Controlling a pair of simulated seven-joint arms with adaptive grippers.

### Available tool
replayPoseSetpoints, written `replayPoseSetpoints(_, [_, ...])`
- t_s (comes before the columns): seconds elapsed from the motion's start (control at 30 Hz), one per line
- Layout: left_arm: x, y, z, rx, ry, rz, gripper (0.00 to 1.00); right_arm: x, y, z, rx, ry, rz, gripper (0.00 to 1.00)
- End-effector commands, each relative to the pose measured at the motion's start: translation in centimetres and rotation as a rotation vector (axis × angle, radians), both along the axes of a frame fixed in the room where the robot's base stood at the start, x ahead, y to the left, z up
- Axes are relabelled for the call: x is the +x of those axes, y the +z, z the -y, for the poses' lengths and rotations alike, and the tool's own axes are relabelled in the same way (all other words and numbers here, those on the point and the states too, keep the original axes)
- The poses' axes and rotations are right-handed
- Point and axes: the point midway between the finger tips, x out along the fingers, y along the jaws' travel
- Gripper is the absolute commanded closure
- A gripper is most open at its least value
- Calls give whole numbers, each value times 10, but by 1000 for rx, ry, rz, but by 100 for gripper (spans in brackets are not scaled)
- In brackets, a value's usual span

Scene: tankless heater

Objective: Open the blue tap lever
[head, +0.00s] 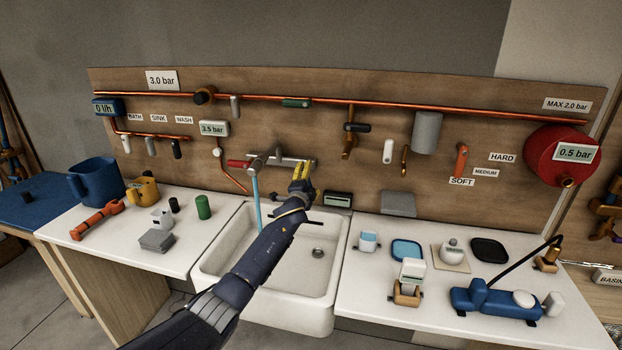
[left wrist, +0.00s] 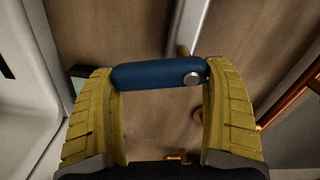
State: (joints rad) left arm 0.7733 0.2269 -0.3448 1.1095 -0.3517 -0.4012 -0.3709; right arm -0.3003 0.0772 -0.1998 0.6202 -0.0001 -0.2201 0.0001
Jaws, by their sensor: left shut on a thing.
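The blue tap lever (left wrist: 152,74) lies across between the two yellow fingers of my left gripper (head: 302,172) in the left wrist view. A round metal screw head shows near its right end. The gripper is shut on the lever, with a finger at each end. In the head view the gripper is at the right end of the grey tap (head: 268,158) and hides the blue lever. A red lever (head: 238,163) is on the tap's left end. A light-blue stream (head: 255,190) runs down from the spout. My right gripper is not in view.
A white sink (head: 215,245) is below the tap. White counters lie on both sides. A green cylinder (head: 203,207) stands to the left, and a small dark-framed display box (head: 338,199) is right of the gripper. A copper pipe (head: 380,106) crosses the wooden back panel.

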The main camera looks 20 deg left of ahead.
Motion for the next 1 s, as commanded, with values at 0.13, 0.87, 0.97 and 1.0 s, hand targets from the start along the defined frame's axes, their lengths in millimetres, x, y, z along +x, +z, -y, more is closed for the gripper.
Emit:
replayPoseSetpoints(0.13, [-1, -5, -3, 108, 0, -11, 63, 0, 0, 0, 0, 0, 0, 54])
replayPoseSetpoints(0.87, [-1, -8, -8, 296, 0, -22, 63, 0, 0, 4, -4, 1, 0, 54])
replayPoseSetpoints(0.97, [-1, -8, -8, 296, 0, -22, 63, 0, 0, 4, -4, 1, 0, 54])
replayPoseSetpoints(1.0, [-1, -8, -9, 297, 0, -22, 63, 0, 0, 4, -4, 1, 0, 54])
